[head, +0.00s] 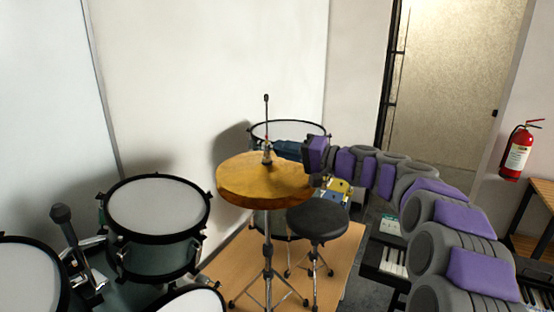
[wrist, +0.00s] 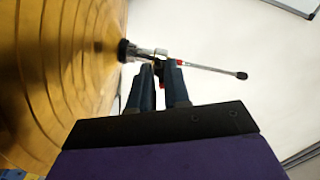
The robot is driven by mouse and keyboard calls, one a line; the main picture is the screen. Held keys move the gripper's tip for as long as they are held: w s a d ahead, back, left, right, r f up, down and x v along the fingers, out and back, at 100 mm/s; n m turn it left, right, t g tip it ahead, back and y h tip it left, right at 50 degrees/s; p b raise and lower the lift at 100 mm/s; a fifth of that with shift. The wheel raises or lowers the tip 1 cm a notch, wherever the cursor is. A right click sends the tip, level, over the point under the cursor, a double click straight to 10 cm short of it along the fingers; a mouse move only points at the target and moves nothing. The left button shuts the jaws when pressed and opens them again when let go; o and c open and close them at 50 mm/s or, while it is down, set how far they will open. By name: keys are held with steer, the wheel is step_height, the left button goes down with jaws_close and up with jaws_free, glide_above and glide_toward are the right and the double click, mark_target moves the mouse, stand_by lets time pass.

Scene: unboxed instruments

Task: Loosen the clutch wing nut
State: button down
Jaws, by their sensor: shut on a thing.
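A golden hi-hat cymbal (head: 262,186) sits on a tall stand, with a thin rod (head: 266,115) rising from its centre. A silver clutch (wrist: 145,53) with a black felt below it sits on the rod just above the cymbal; it also shows in the head view (head: 266,156). My gripper (head: 277,145) reaches in from the right at clutch height. In the wrist view its two dark fingers (wrist: 165,66) are shut at the clutch, on what appears to be the wing nut. The wing nut is mostly hidden by the fingertips; small red bits show beside them.
A black round stool (head: 317,221) stands right of the hi-hat stand, on a wooden platform (head: 337,262). Several drums (head: 158,208) and a microphone (head: 62,214) stand at the left. A drum (head: 290,129) is behind the cymbal. A keyboard (head: 388,262) lies under my arm.

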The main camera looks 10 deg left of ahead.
steer(key=shift+w+d, duration=0.15)
steer(key=shift+d, duration=0.05)
steer(key=shift+f+n+b, duration=0.2)
steer(key=shift+n+b, duration=0.2)
steer(key=shift+b, duration=0.55)
steer(key=shift+n+b, duration=0.5)
steer(key=shift+b, duration=0.5)
steer(key=c, duration=1.4)
jaws_free()
steer(key=shift+r+p, duration=0.15)
steer(key=shift+p, duration=0.15)
steer(key=shift+c, duration=0.2)
steer(key=o, duration=0.3)
steer(key=shift+w+d, duration=0.1)
steer(key=shift+d, duration=0.2)
steer(key=shift+r, duration=0.1)
steer(key=shift+a, duration=0.2)
